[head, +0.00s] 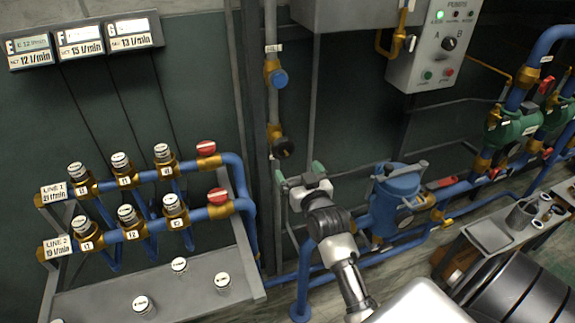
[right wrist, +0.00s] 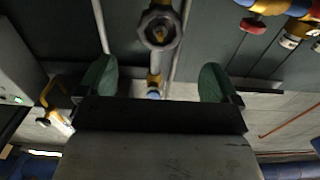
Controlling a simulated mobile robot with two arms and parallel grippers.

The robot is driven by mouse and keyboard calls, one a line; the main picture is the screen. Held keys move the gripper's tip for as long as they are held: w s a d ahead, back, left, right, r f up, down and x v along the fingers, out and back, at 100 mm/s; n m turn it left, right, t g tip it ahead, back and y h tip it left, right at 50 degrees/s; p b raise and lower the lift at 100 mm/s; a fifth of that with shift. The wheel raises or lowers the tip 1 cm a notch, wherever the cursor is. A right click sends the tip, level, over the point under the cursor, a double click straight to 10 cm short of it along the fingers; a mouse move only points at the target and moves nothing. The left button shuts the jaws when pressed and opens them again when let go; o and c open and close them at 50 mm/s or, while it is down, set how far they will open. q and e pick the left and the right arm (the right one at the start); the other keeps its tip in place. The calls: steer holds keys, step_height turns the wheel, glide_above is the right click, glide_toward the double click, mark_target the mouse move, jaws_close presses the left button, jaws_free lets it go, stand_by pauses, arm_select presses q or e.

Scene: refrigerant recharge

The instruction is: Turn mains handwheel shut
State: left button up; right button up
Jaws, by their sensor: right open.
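A dark round handwheel (head: 283,147) sits on a brass valve low on the vertical pipe at the centre of the head view. It also shows at the top of the right wrist view as a dark ring with a hub (right wrist: 160,28). A blue knob (head: 278,78) is on another brass valve higher on the same pipe; the small tag above it is not legible. My right gripper (head: 299,172) is open and empty, with green fingertips spread apart. It is just below and right of the dark handwheel, not visibly gripping it. My left gripper is not in view.
A manifold with red handwheels (head: 206,148) and several capped valves stands at left above a grey bench (head: 190,291). A blue vessel (head: 396,192) with pipes stands right of my right arm. A control box (head: 441,45) hangs above right.

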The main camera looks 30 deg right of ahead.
mark_target(284, 151)
steer(key=b+x, duration=0.2)
steer(key=x, duration=0.2)
steer(key=b+x, duration=0.3)
steer(key=x, duration=0.1)
steer(key=shift+w+f, duration=0.1)
steer(key=shift+f, duration=0.15)
steer(key=shift+w+r, duration=0.15)
steer(key=shift+c, duration=0.7)
steer(key=c, duration=0.7)
steer(key=shift+r+m+p, duration=0.2)
steer(key=shift+m+p, duration=0.85)
steer(key=shift+m, duration=0.15)
steer(key=shift+c, duration=0.3)
steer(key=shift+m+p, duration=0.4)
steer(key=shift+m, duration=0.5)
steer(key=shift+f, duration=0.15)
steer(key=shift+m, duration=0.3)
